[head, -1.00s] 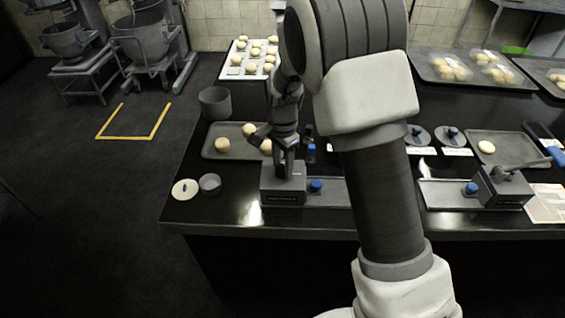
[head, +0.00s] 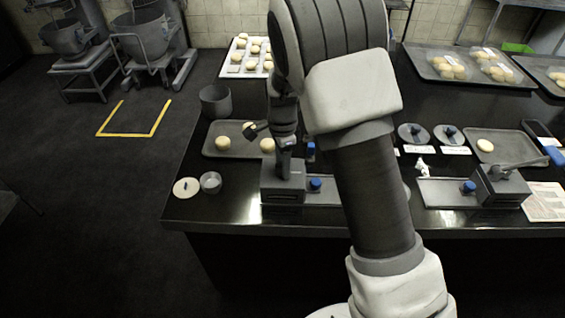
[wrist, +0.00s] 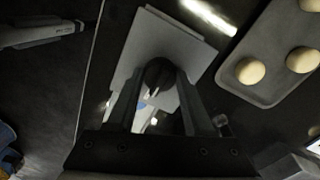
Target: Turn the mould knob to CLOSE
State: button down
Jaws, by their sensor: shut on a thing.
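The mould is a dark grey box (head: 283,196) at the left front of the black counter. In the wrist view its top plate (wrist: 190,48) fills the middle, with a dark round knob (wrist: 158,73) on it. My gripper (head: 284,170) points straight down onto the mould. In the wrist view my gripper (wrist: 160,88) has one finger on each side of the knob and is shut on it. A pale pointer-like mark shows on the knob. I cannot read any OPEN or CLOSE lettering. The fingers and arm hide part of the knob in the head view.
A blue knob (head: 315,184) sits just right of the mould. A tray (head: 212,148) with dough balls lies behind it. A grey cup (head: 210,182) and a white disc (head: 186,187) stand to its left. A second lever device (head: 498,188) is at the right.

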jog(key=shift+c, duration=1.4)
grip_release()
jog(key=shift+r, duration=0.1)
notch_tip(320, 180, up, 17)
jog(key=p, duration=0.1)
jog(key=shift+r, duration=0.2)
